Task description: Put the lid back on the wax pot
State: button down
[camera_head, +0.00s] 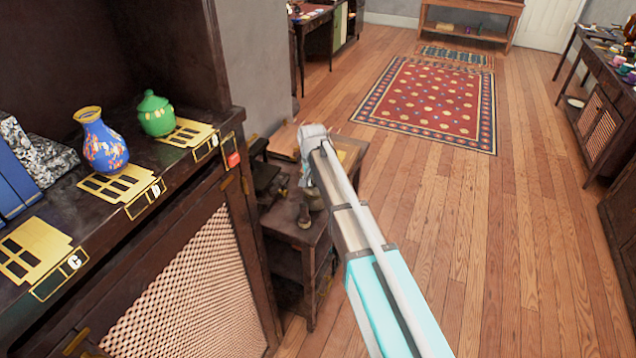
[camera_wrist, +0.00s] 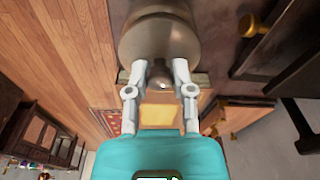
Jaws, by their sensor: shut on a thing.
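My gripper (camera_wrist: 163,75) has its two pale fingers closed around the small knob of a dull grey-brown metal lid (camera_wrist: 160,38) in the wrist view. The lid's rounded form fills the top middle of that view. Whether the wax pot lies behind it, and whether the two touch, I cannot tell. In the head view my arm reaches down over a small wooden side table (camera_head: 290,232). My fingertips are not clear in that view.
A dark cabinet (camera_head: 150,240) stands at the left, bearing a blue vase (camera_head: 103,143), a green lidded jar (camera_head: 155,114) and yellow plates. Open wooden floor and a red rug (camera_head: 430,102) lie beyond.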

jog(key=shift+f+b, duration=0.3)
jog(key=shift+f, duration=0.25)
jog(key=shift+w, duration=0.15)
dwell(0.6)
jog(key=shift+f, duration=0.15)
dwell(1.7)
jog(key=shift+c, duration=2)
grip_release()
jog(key=shift+o, duration=0.5)
jog(key=o, duration=0.3)
jog(key=shift+w, duration=0.1)
